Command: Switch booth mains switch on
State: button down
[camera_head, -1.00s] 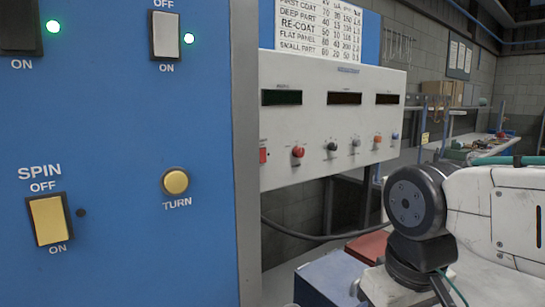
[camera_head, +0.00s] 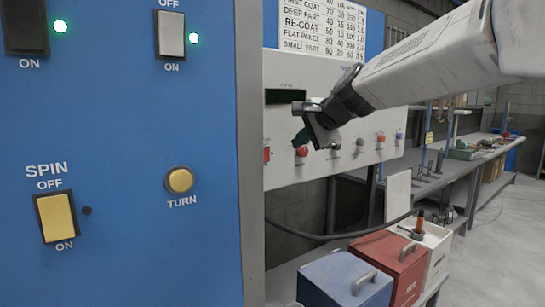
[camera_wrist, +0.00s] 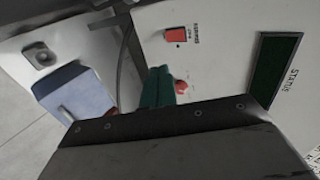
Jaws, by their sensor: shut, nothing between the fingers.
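No readable label names the booth mains switch. On the blue cabinet (camera_head: 120,130), a black rocker (camera_head: 26,38) and a white rocker (camera_head: 170,35) each have a lit green lamp beside them; their upper labels are cut off. The yellow SPIN rocker (camera_head: 57,217) is below, its lamp dark. A small red rocker sits at the left edge of the white control panel (camera_head: 340,68); it shows larger in the wrist view (camera_wrist: 175,35), its label unclear. My gripper (camera_head: 300,137) is shut and empty in front of this panel. Its green fingertips (camera_wrist: 157,88) appear near the red rocker and beside a red knob (camera_wrist: 181,87).
The cabinet's grey edge (camera_head: 250,170) stands left of my gripper. Several knobs line the white panel. Blue (camera_head: 345,280), red (camera_head: 388,255) and white (camera_head: 430,240) boxes stand below it. A long bench (camera_head: 470,170) runs behind at right.

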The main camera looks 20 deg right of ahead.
send_near(267, 159)
notch_tip(267, 159, down, 4)
jog(key=w, duration=0.2)
jog(key=w+a, duration=0.1)
jog(key=w, duration=0.1)
jog(key=shift+w+a, duration=0.1)
jog(key=shift+a, duration=0.05)
jog(key=shift+w+a, duration=0.1)
jog(key=shift+w, duration=0.25)
jog(key=shift+w+f, duration=0.1)
jog(key=shift+w, duration=0.05)
dwell(0.3)
